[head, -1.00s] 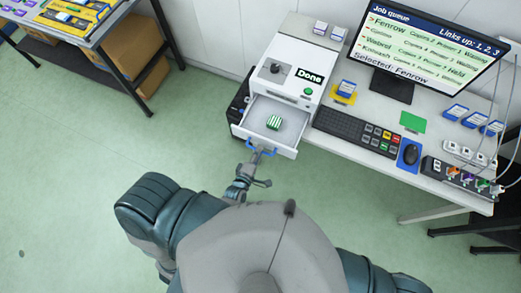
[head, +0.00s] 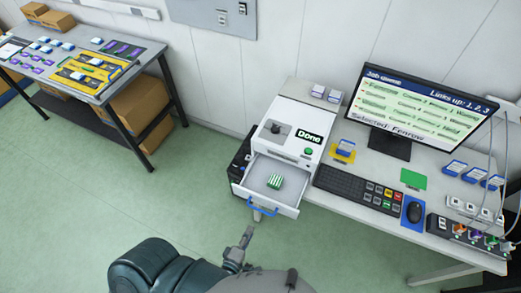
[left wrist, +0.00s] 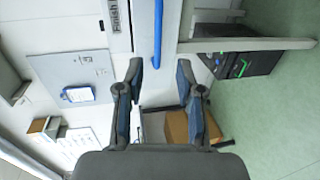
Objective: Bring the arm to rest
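My left gripper (head: 243,240) is below the open drawer (head: 262,175) in the head view, apart from the drawer's blue handle (head: 262,211). In the left wrist view its fingers (left wrist: 158,80) are spread with nothing between them, and the blue handle (left wrist: 158,35) shows beyond the fingertips. The drawer belongs to a white machine (head: 290,130) labelled "Done". A green-and-white striped block (head: 275,182) lies in the drawer. My right gripper is not in view.
The desk holds a keyboard (head: 355,188), a mouse (head: 414,212), a monitor (head: 415,115) and several ink boxes. A side table (head: 135,65) with trays and cardboard boxes stands at the back left. Green floor (head: 130,205) lies open to the left.

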